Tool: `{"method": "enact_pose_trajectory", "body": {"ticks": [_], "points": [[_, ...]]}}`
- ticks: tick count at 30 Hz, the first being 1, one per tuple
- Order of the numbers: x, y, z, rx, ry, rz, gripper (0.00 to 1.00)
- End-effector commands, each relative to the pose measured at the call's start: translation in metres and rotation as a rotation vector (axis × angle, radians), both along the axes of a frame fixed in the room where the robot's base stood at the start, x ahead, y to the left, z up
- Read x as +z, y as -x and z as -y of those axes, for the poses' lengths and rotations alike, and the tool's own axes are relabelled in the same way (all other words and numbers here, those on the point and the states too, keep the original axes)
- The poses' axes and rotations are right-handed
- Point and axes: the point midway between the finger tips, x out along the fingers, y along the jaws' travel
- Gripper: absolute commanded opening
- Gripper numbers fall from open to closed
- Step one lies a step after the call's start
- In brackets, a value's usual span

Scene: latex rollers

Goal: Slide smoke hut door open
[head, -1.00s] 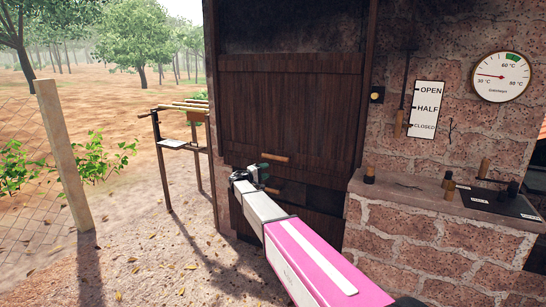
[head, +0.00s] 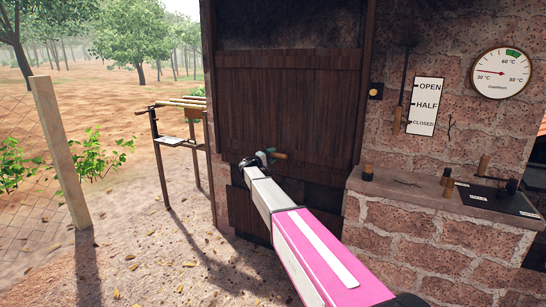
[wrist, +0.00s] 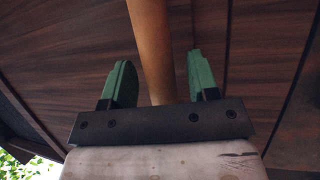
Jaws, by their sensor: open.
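The smoke hut door (head: 290,95) is a dark wooden panel in the brick front. It hangs above a lower dark opening. Its light-brown wooden handle (head: 281,156) is near the lower edge of the panel, partly hidden by my gripper (head: 266,156). In the wrist view the handle (wrist: 152,50) runs between my gripper's two green fingers (wrist: 160,80). The fingers are open, with a gap visible on each side of the handle. I cannot tell whether the handle touches the palm.
A brick ledge (head: 405,188) with several knobs stands right of the door. An OPEN/HALF/CLOSED sign (head: 425,106) and a dial gauge (head: 502,73) are on the wall.

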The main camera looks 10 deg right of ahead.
Motion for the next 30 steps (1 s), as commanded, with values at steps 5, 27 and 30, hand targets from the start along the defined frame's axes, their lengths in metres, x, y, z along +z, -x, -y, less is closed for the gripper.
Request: {"method": "enact_pose_trajectory", "body": {"ticks": [5,27,30], "points": [[0.001,-0.004,0.005,0.001,0.000,0.000,0.54],[0.028,-0.002,0.005,-0.001,0.000,0.002,0.00],[0.052,-0.002,0.005,-0.001,0.001,0.003,0.00]]}}
